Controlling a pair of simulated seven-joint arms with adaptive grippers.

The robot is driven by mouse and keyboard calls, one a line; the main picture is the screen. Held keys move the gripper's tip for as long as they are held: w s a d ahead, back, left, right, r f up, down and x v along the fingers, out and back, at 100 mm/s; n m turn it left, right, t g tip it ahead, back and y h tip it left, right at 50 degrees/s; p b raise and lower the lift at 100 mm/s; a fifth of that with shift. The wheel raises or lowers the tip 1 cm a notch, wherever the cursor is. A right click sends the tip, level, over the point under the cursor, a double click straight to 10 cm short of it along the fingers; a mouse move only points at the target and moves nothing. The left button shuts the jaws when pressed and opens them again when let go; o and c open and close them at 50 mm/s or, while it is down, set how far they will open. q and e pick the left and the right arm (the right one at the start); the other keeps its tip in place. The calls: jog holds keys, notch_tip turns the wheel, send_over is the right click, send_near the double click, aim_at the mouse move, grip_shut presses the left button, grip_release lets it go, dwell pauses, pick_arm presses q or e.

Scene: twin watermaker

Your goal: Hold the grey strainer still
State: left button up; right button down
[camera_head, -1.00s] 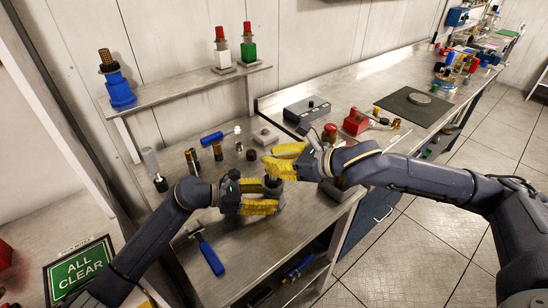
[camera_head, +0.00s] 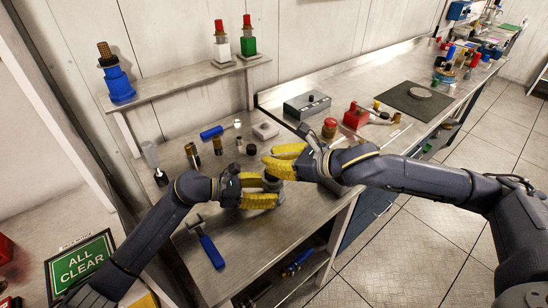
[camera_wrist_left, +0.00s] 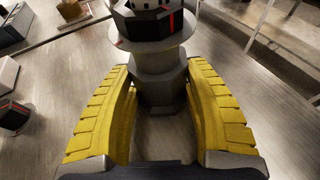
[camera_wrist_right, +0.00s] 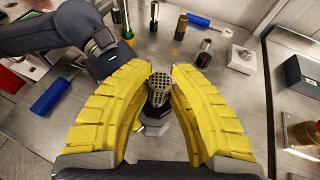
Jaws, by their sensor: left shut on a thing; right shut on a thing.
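The grey strainer (camera_head: 271,185) stands upright on the near bench, mostly hidden by my yellow fingers in the head view. In the left wrist view its grey, faceted body (camera_wrist_left: 152,88) sits between the fingers of my left gripper (camera_head: 262,192), which is shut on it from the left. In the right wrist view its perforated metal top (camera_wrist_right: 159,88) sits between the fingers of my right gripper (camera_head: 268,160). The right gripper is shut on this upper part, just above the left one.
A blue strainer (camera_head: 118,84) stands on the shelf (camera_head: 180,91). A grey box (camera_head: 307,107) and red items (camera_head: 355,117) sit to the right. The front bench surface is mostly clear.

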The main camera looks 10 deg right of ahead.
pick_arm(q)
jog(key=shift+f, duration=0.1)
pick_arm(e)
jog(key=shift+f, duration=0.5)
jog(key=c, duration=1.2)
grip_release()
jog(key=shift+v, duration=3.8)
pick_arm(q)
jog(key=o, duration=1.4)
jog(key=shift+o, duration=0.6)
jog(key=shift+a, duration=0.1)
